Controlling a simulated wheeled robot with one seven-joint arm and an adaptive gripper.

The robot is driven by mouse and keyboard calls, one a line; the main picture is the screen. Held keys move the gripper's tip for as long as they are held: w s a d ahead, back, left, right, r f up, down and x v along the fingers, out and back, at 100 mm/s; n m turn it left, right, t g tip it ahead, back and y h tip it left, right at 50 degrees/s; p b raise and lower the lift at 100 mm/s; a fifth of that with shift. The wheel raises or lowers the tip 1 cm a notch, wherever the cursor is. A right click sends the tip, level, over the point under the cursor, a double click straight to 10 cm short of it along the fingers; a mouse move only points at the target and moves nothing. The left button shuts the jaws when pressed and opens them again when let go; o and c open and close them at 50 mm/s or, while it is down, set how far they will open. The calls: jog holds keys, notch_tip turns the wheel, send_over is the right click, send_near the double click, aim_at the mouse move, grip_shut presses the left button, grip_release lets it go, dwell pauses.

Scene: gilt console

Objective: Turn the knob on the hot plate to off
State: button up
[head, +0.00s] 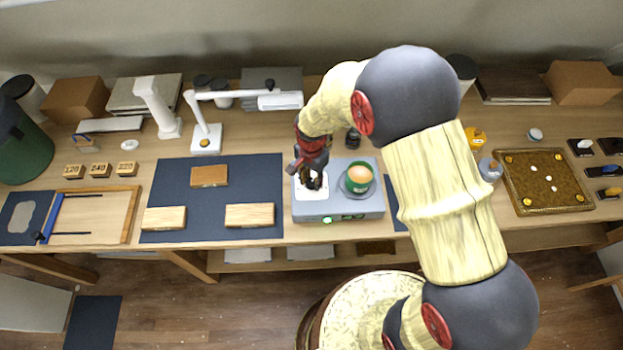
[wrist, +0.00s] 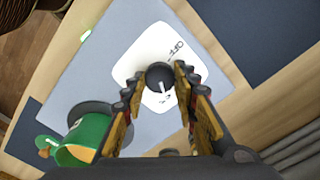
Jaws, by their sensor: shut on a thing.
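The hot plate (head: 322,210) is a grey box on the table with a white dial panel on its left top. The knob (wrist: 160,75) is dark and round with a white pointer line, set on the white panel (wrist: 143,55), which bears small dark markings. My gripper (wrist: 158,80) is shut on the knob, with a fingertip on each side of it. In the head view my gripper (head: 310,182) reaches down over the panel and hides the knob. A green pot (wrist: 85,140) with light brown contents (head: 358,174) stands on the round burner plate right of the panel.
A dark blue mat (head: 215,215) with several wooden blocks lies left of the hot plate. A white desk lamp (head: 207,135) stands behind it. A green light (head: 326,219) shows on the hot plate's front. Bottles and a brown tray (head: 545,200) are to the right.

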jog(key=n, duration=1.9)
jog(key=shift+n, duration=0.4)
jog(key=n, duration=0.6)
jog(key=shift+n, duration=0.4)
jog(key=o, duration=1.1)
jog(key=shift+o, duration=0.2)
jog(key=shift+r, duration=0.15)
